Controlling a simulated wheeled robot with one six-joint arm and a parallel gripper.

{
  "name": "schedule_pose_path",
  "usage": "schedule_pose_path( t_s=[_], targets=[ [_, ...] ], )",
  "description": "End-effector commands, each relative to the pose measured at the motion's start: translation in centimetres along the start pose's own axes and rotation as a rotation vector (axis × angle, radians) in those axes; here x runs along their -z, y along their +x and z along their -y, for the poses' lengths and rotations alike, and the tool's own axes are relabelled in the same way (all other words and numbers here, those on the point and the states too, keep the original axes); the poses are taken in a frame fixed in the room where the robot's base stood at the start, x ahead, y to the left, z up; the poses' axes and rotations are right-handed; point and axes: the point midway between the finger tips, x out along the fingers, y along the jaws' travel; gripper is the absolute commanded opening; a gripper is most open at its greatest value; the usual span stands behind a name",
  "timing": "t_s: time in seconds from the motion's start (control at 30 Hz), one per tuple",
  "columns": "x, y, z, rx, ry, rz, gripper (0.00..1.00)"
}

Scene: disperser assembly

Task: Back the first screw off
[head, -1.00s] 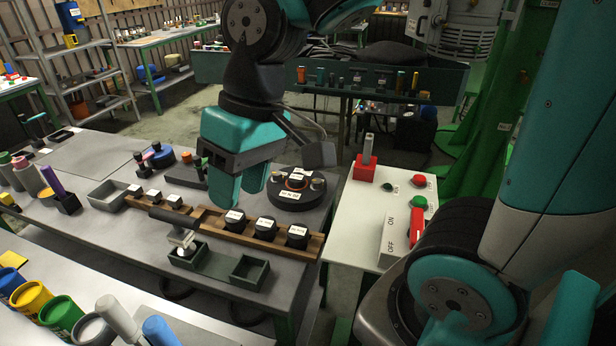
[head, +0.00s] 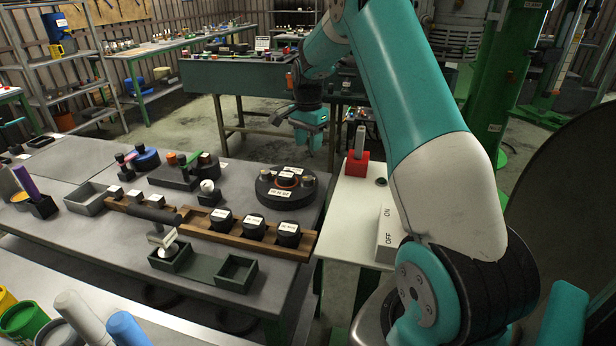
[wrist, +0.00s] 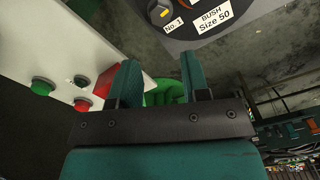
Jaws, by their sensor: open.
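A round black fixture (head: 270,198) stands on the grey table, with an orange ring (head: 288,180) at its centre and a grey-topped screw on either side, at the left (head: 266,175) and right (head: 307,181). In the wrist view the fixture's edge (wrist: 245,22) shows at the top, with a screw (wrist: 160,13) beside a "No.1" label; it is cut by the frame edge. My gripper (head: 317,138) is beyond the table's far right corner, apart from the fixture. In the wrist view my gripper (wrist: 160,66) is open, with nothing between its fingers.
A white control stand (head: 350,222) with a red block (head: 357,170) is right of the table; its buttons show in the wrist view (wrist: 43,87). A wooden rack (head: 195,221) with labelled black parts and a green tray (head: 205,263) lie in front of the fixture.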

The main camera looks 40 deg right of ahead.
Motion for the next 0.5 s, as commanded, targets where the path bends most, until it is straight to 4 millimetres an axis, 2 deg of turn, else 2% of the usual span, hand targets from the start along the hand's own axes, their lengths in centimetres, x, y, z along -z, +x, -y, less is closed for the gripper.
schedule_pose_path(
  t_s=[0.3,0.5],
  targets=[
    [-0.1,7.2,-0.1,-0.004,-0.003,0.003,0.43],
    [-0.1,10.4,0.0,-0.001,-0.004,0.002,0.43]
  ],
)
